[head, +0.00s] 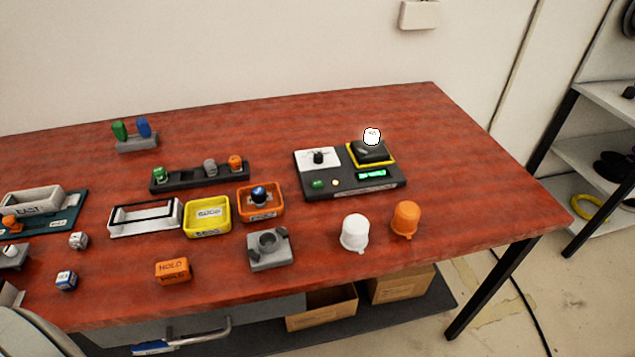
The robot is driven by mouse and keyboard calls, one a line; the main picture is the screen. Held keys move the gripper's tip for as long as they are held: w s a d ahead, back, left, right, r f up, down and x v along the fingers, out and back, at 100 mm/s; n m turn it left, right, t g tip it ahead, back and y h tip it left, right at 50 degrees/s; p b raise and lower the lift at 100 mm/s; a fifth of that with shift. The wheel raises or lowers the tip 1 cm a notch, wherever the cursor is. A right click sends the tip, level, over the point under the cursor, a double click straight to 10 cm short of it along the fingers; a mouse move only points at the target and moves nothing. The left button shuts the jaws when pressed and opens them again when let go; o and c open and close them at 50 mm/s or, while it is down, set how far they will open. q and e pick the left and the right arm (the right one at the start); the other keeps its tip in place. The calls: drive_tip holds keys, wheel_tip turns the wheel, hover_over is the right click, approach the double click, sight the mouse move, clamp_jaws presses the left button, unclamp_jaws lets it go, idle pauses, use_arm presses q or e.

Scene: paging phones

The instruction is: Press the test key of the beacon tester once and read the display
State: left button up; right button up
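The beacon tester (395,187) is a dark flat box on the right half of the red table. Its small display (371,174) is lit green, with characters too small to read. A green key (318,184) and a small pale round part (336,183) sit at its front left; I cannot read which is the test key. A black knob (318,157) stands on a white plate at the back left. A bright white piece (371,136) tops a black block on a yellow-edged pad at the back right. Neither gripper is in view.
A white dome (354,232) and an orange dome (405,219) stand in front of the tester. To its left are an orange tray (261,213), a yellow tray (207,231), a dark rack (200,177) and a grey fixture (268,262). The table's right end is clear.

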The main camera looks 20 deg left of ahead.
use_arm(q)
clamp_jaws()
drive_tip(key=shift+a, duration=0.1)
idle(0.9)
